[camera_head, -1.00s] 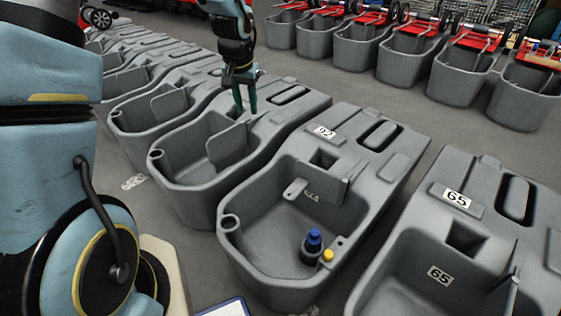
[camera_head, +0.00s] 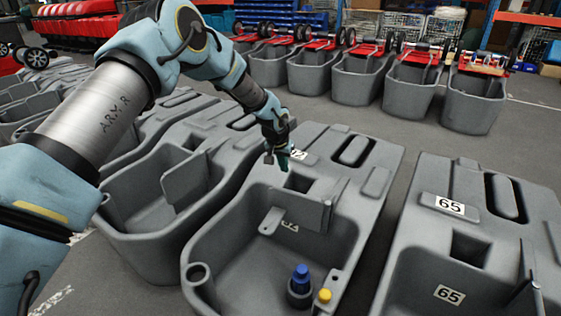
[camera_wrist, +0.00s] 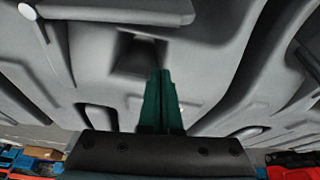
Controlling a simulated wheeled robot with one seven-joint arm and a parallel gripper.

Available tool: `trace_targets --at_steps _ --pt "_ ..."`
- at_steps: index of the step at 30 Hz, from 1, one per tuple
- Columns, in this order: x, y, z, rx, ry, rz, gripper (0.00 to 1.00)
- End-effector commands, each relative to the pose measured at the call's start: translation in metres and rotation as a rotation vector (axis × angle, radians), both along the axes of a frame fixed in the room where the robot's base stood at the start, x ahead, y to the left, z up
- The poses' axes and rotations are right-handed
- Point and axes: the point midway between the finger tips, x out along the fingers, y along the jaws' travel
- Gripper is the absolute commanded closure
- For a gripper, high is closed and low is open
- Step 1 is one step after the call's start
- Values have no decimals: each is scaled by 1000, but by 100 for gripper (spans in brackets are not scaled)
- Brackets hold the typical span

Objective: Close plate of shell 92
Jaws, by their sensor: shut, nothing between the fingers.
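Shell 92 (camera_head: 372,196) is a grey tank with a partly covered "92" label on top (camera_head: 301,155). Its grey plate (camera_head: 312,209) stands upright at the edge of the open basin, beside the square recess (camera_head: 298,182). My gripper (camera_head: 281,165) is over the label end of the shell, behind the plate and apart from it. In the wrist view, the green fingers (camera_wrist: 160,82) are shut and empty, pointing at the square recess (camera_wrist: 138,52). The plate's edge (camera_wrist: 120,10) seems to cross the top of that view.
Shell 65 (camera_head: 450,180) stands to the right, another grey shell (camera_head: 150,195) to the left. Red-topped tanks (camera_head: 410,90) line the back. Bare floor lies between the rows.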

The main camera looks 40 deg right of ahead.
Motion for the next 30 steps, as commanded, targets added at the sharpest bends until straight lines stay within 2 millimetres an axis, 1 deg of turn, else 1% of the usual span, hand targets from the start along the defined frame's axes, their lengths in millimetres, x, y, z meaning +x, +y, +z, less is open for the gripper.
trace_targets --at_steps 1,7,8,12,18,22,30 --pt "1 -2 -10 1 2 1 100" --pt "5 -11 -38 2 1 2 100" --pt "3 -7 -34 1 0 0 100" --pt "-3 7 -36 1 -1 -1 100" --pt "-8 21 -39 1 -1 -1 100" --pt "-10 25 -40 0 -1 1 100" --pt "-10 26 -40 0 -1 1 100"
